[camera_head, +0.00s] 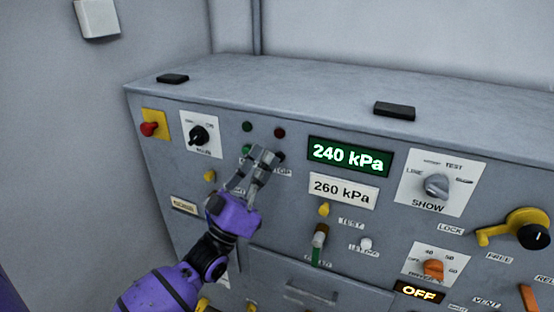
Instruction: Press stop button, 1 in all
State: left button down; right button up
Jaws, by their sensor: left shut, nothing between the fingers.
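My left gripper (264,156) is shut and empty, its fingertips in front of the grey panel's upper middle. A dark round button (280,156) shows just right of the fingertips, partly covered by them. A small label (283,172) below it is partly hidden and appears to end in "OP". I cannot tell whether the fingertips touch the button. A green button (246,149) shows just left of the fingertips. A red mushroom button (149,129) stands on a yellow plate at the panel's left. My right gripper is not in view.
A green display (349,156) reads 240 kPa, above a white 260 kPa plate (343,190). A black selector knob (199,136) is at left. The grey SHOW knob (437,186) and yellow lever (515,228) stick out at right. Dark blocks (395,111) lie on the cabinet top.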

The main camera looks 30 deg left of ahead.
pick_arm(q)
jog(key=shift+s, duration=0.15)
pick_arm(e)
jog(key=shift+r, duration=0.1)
pick_arm(q)
jog(key=shift+s+d+p, duration=0.1)
jog(key=shift+s+p, duration=0.2)
jog(key=shift+s, duration=0.45)
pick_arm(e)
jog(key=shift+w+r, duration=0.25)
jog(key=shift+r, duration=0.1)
pick_arm(q)
jog(key=shift+s+d+p, duration=0.1)
jog(key=shift+s+p, duration=0.55)
jog(key=shift+s, duration=1.85)
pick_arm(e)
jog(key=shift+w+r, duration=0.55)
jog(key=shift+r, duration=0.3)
